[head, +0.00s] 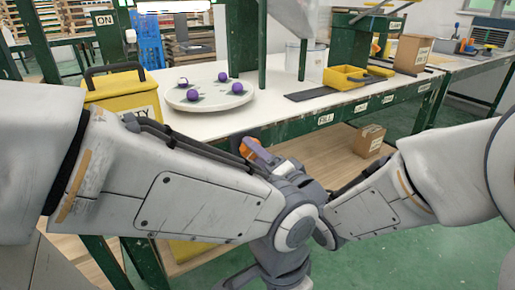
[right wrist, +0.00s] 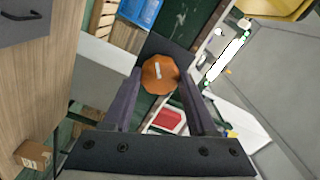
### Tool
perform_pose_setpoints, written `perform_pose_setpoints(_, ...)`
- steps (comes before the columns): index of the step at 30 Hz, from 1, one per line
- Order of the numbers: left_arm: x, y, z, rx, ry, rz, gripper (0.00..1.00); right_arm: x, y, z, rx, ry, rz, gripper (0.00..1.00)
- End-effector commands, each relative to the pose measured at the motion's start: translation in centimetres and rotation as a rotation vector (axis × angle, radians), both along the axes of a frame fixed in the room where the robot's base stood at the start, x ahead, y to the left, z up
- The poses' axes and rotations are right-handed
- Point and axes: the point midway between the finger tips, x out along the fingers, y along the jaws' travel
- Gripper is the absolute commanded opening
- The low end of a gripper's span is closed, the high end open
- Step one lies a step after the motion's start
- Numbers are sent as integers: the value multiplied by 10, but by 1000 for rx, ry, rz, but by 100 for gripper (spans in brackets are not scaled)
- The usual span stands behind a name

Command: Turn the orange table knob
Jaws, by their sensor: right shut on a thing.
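The orange table knob (right wrist: 160,70) shows in the right wrist view as a faceted disc with a short pale mark on its face. My right gripper (right wrist: 160,88) has one dark finger on each side of it and is shut on it. In the head view a small part of the orange knob (head: 246,146) shows at the table's front edge, beside the fingers of my right gripper (head: 256,150). My left arm crosses in front from the left. My left gripper is not visible.
A round white turntable (head: 208,99) with several purple balls stands on the white table (head: 290,105). A yellow bin (head: 120,92) is at the left. A yellow tray (head: 345,78) lies at the back right. A cardboard box (head: 368,140) sits on the lower shelf (head: 325,155).

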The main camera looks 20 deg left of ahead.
Motion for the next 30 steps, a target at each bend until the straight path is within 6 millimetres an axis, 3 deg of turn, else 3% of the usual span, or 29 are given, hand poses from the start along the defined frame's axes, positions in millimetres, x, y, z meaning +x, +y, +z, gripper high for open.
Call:
perform_pose_setpoints(15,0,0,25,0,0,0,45,-3,2,0,272,362,10,2)
perform_pose_setpoints(30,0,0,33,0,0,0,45,-3,2,-2,399,525,10,2)
